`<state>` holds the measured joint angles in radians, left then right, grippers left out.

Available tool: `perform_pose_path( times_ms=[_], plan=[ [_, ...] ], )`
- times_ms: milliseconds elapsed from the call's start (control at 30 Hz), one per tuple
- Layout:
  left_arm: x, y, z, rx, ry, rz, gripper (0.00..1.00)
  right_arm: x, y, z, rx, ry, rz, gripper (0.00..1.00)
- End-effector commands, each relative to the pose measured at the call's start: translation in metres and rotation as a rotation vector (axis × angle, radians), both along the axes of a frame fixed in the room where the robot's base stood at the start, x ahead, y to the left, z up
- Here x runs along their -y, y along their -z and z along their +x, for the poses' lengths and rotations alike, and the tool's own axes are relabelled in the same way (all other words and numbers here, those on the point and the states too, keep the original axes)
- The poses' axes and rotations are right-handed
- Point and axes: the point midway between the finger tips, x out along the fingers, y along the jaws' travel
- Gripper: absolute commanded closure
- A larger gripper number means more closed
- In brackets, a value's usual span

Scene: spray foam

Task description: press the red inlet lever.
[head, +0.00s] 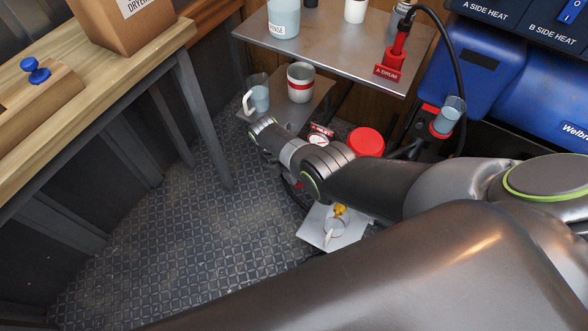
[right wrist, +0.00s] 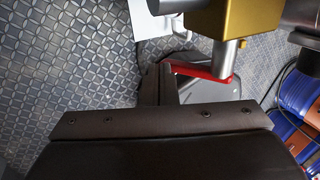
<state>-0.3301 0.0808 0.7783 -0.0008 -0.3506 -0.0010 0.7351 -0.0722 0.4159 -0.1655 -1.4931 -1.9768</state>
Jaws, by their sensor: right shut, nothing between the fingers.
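The red inlet lever (right wrist: 203,71) shows in the right wrist view as a thin red bar below a gold metal block (right wrist: 243,20). It runs from the right toward my fingertips. My right gripper (right wrist: 160,72) is shut and empty, with its fingertips right at the lever's left end. I cannot tell whether they touch it. In the head view, my right arm reaches in from the right and largely hides the lever area. My left gripper is not in view.
A gauge (head: 318,141) and a red round lid (head: 366,142) are close behind my right wrist. A metal shelf (head: 330,45) stands behind. The patterned floor (head: 170,230) at left is clear.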

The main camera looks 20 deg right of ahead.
Motion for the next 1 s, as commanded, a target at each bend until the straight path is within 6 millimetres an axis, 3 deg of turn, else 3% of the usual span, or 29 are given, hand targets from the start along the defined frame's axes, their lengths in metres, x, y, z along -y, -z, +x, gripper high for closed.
perform_pose_path(
  times_ms=[500,1000],
  plan=[
    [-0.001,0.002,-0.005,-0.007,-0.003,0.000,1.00,0.009,0.025,-0.010,-0.002,0.000,-0.001,1.00],
    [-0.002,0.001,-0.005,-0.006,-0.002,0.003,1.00,0.014,0.033,-0.017,-0.001,0.000,-0.001,1.00]
  ],
)
